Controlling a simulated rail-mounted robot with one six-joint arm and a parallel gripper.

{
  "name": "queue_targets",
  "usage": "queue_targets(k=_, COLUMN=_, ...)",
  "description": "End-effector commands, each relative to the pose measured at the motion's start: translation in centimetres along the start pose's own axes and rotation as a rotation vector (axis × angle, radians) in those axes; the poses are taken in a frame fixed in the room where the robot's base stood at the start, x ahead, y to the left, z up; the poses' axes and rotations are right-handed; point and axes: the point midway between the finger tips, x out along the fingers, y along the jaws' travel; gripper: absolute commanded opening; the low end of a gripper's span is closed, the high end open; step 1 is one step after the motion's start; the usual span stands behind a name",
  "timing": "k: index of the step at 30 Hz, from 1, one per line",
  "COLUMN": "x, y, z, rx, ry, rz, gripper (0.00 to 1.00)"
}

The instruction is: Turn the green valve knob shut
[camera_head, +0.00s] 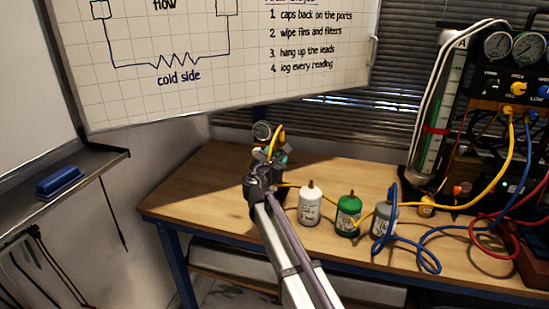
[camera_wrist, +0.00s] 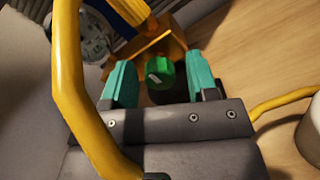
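The green valve knob (camera_wrist: 160,72) shows in the wrist view, with a pale mark on its face. My gripper (camera_wrist: 157,64) has its two teal fingers apart, one on each side of the knob. A gap shows between the knob and each finger, so it is not clamped. In the head view my gripper (camera_head: 278,154) is over the left back part of the bench, and the knob cannot be made out there. A yellow hose (camera_wrist: 68,80) crosses close in front of the wrist camera on the left.
A dial gauge (camera_head: 262,130) stands just behind my gripper. A white bottle (camera_head: 310,208), a green bottle (camera_head: 348,218) and a grey bottle (camera_head: 383,222) stand to the right on the wooden bench (camera_head: 185,200). Blue, yellow and red hoses loop farther right, by the gauge rig (camera_head: 512,88).

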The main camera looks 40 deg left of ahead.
Motion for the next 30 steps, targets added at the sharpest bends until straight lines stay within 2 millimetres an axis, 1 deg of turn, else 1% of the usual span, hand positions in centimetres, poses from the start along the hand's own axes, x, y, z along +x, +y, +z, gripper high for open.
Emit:
queue_targets(k=1, x=-0.01, y=0.01, z=0.0, rx=0.0, ry=0.0, rz=0.0, gripper=0.48)
queue_targets(k=2, x=-0.02, y=0.0, z=0.0, rx=0.0, ry=0.0, rz=0.0, gripper=0.45)
queue_targets(k=14, x=-0.04, y=0.01, z=-0.01, rx=0.0, ry=0.0, rz=0.0, gripper=0.07)
queue_targets(k=15, x=-0.04, y=0.01, z=-0.01, rx=0.0, ry=0.0, rz=0.0, gripper=0.06)
queue_targets(k=23, x=-0.05, y=0.0, z=-0.01, rx=0.026, ry=0.0, rz=0.0, gripper=0.06)
queue_targets(k=30, x=-0.05, y=0.0, z=-0.01, rx=0.136, ry=0.0, rz=-0.001, gripper=0.06)
